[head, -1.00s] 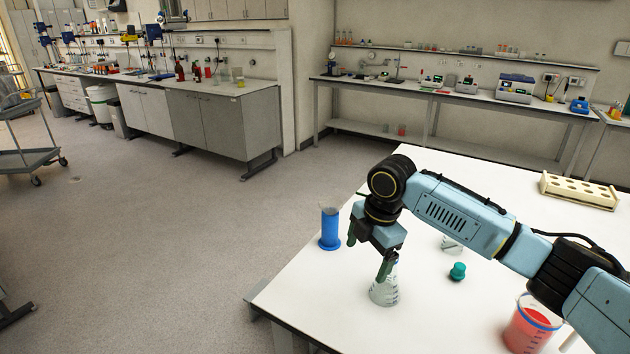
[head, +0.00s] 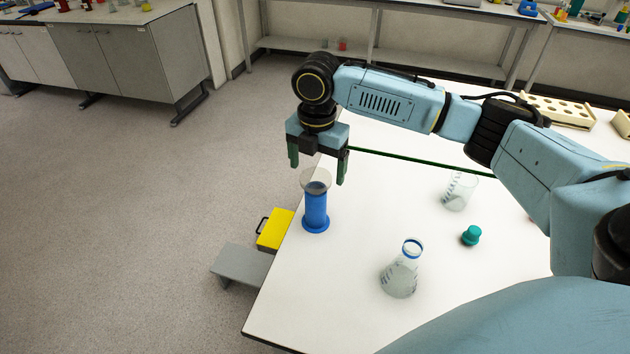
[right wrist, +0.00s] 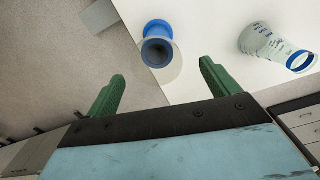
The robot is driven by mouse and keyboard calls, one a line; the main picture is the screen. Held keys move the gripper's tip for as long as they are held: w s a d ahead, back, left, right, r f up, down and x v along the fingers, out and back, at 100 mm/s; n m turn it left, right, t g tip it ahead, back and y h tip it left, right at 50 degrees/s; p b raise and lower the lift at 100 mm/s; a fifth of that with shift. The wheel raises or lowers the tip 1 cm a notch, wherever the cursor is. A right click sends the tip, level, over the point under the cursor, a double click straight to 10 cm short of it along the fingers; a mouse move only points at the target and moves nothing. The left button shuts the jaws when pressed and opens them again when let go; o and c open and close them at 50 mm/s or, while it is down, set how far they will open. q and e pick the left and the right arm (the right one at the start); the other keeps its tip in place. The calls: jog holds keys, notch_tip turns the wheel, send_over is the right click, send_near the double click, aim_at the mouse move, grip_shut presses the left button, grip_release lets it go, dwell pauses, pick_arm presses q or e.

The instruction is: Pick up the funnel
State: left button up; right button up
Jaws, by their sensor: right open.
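The funnel (head: 316,178) is a clear, wide-mouthed cone at the top of an upright blue cylinder (head: 316,212) near the table's left edge. In the right wrist view, the funnel's see-through rim (right wrist: 172,72) shows around the cylinder's top (right wrist: 158,50). My right gripper (head: 318,168) is open and empty, pointing down, with its green fingers above and to either side of the funnel. In the right wrist view, the funnel lies beyond and between the fingertips (right wrist: 162,74); I cannot tell the exact gap. My left gripper is not in view.
A conical flask with a blue neck ring (head: 398,277), a teal stopper (head: 471,236) and a glass beaker (head: 459,190) stand on the white table (head: 350,300). A tube rack (head: 560,112) is at the back. A yellow box (head: 275,230) is beyond the table's left edge.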

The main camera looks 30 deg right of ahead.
aim_at(316, 178)
jog(key=shift+w+f, duration=0.1)
jog(key=shift+f, duration=1)
notch_tip(316, 178, down, 4)
jog(key=shift+w+r, duration=0.1)
jog(key=shift+r, duration=0.1)
jog(key=shift+f, duration=0.2)
jog(key=shift+c, duration=0.5)
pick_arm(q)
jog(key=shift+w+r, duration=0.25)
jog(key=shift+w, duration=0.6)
pick_arm(e)
jog(key=c, duration=1)
